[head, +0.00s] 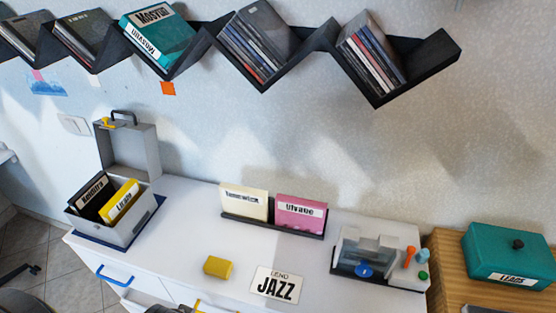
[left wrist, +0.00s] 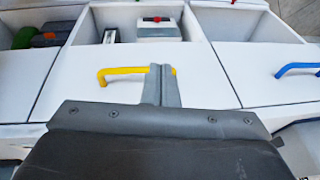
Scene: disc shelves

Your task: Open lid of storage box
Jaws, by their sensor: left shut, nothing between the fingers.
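A grey storage box (head: 130,233) stands at the left end of the white counter on a dark blue base. Its lid (head: 143,150) stands upright at the back, open, with a black handle and a yellow latch on top. A black sleeve (head: 90,197) and a yellow sleeve (head: 121,202) stand inside the box. My left gripper (left wrist: 161,70) is shut and empty in the left wrist view. Its fingers overlap the right part of a yellow drawer handle (left wrist: 122,71); I cannot tell whether they touch it. My right gripper is not in view.
A yellow block (head: 217,267) and a JAZZ card (head: 277,284) lie at the counter front. A rack with cream and pink sleeves (head: 300,210) stands behind. A grey device (head: 378,252) is at right. A teal box (head: 508,250) sits on a wooden surface. A blue handle (head: 115,275) juts forward.

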